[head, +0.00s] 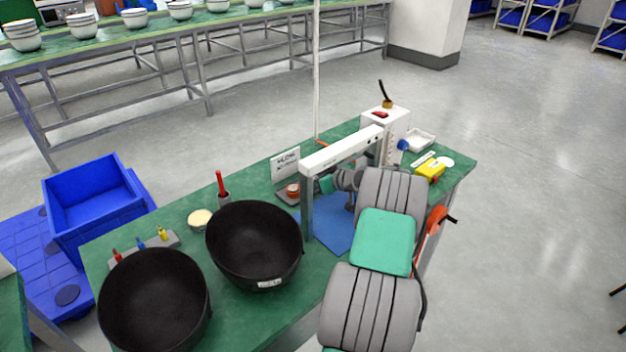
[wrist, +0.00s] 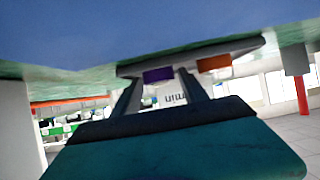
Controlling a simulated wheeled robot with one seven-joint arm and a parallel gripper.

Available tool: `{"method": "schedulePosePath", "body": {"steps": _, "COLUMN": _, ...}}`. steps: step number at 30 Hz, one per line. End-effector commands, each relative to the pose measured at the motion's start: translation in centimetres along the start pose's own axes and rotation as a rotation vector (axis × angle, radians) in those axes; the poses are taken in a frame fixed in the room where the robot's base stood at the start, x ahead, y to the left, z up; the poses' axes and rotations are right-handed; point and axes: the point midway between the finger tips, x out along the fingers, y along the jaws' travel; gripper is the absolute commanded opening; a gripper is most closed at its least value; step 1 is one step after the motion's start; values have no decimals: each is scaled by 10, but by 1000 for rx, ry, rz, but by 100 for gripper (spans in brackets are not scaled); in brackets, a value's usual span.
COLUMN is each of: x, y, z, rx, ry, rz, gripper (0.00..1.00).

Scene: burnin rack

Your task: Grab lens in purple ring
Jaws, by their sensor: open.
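The purple ring (wrist: 158,75) shows in the wrist view as a small purple band on a grey holder (wrist: 240,46). The glass of its lens cannot be made out. An orange ring (wrist: 213,63) sits beside it on the same holder, to the right. My gripper (wrist: 160,77) is open; its two dark fingers point at the holder, with the purple ring between the fingertips in the picture. Contact cannot be judged. In the head view my gripper is mostly hidden behind the white frame and my arm. There the orange ring (head: 293,189) shows left of the frame; the purple ring cannot be made out.
A white arch frame (head: 342,150) stands over a blue mat (head: 335,228) on the green bench, close around my arm. A sign (head: 286,165) stands behind the holder. Two black bowls (head: 254,242) fill the front left. A white box (head: 390,126) stands at the back right.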

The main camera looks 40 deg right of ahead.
Motion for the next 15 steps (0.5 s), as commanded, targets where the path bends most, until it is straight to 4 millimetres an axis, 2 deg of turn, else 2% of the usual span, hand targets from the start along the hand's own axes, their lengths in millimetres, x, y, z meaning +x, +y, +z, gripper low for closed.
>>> {"method": "schedulePosePath", "body": {"steps": 6, "x": 0, "y": 1, "z": 0, "rx": 0, "ry": 0, "rz": 2, "gripper": 49}}
{"method": "schedulePosePath", "body": {"steps": 15, "x": -1, "y": 2, "z": 1, "rx": 1, "ry": 0, "rz": 3, "gripper": 25}}
